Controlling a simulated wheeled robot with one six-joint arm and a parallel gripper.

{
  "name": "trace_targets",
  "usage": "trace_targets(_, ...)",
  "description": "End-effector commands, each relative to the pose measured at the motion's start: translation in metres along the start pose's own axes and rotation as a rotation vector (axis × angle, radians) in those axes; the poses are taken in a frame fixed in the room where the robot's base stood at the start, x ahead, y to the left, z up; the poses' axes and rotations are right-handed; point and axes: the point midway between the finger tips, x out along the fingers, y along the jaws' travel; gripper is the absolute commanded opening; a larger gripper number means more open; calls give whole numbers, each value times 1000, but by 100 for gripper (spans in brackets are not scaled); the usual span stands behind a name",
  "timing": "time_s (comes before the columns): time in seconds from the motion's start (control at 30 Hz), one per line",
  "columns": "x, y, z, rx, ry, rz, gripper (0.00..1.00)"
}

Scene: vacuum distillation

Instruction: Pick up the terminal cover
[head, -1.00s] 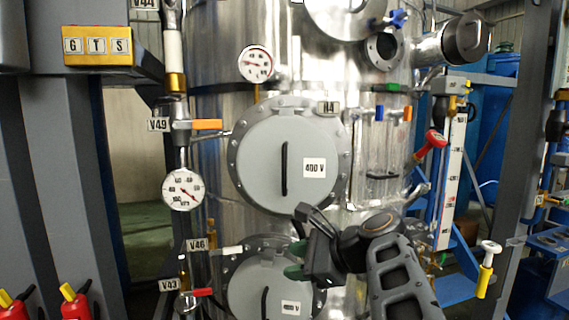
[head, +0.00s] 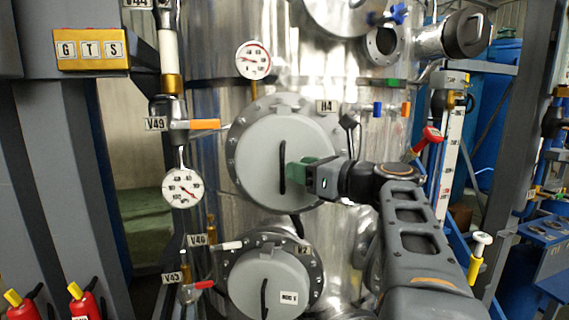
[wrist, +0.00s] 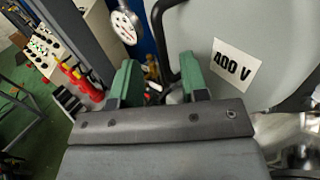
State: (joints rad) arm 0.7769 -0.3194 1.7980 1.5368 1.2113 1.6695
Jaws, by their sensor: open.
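The terminal cover, a large round grey lid (head: 257,150) with a black upright bar handle (head: 282,167), sits on the bolted upper flange of the steel vessel. Its "400 V" label (wrist: 236,65) shows in the wrist view; my gripper hides that spot in the head view. My gripper (head: 299,172) is in front of the cover, its green fingertips close to the handle from the right. In the wrist view my gripper (wrist: 160,80) is open, and the handle (wrist: 160,40) appears in line with the gap between the fingers. I cannot tell whether they touch.
A similar grey lid (head: 268,285) with a handle sits on the flange below. Pressure gauges (head: 182,188) and an orange-handled valve (head: 205,125) are at left. Red fire extinguishers (head: 83,303) stand at lower left. A red-handled valve (head: 431,136) is at right.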

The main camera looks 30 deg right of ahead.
Motion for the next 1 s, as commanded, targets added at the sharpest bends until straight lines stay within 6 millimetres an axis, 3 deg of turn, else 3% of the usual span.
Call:
trace_targets(0.17, 10, 0, 1, 0, 1, 2, 41)
trace_targets(0.5, 51, -1, 1, 0, 1, 3, 41)
trace_targets(0.8, 55, -2, 0, -2, 1, -1, 41)
trace_targets(1.0, 55, -2, 0, -1, 1, -1, 24)
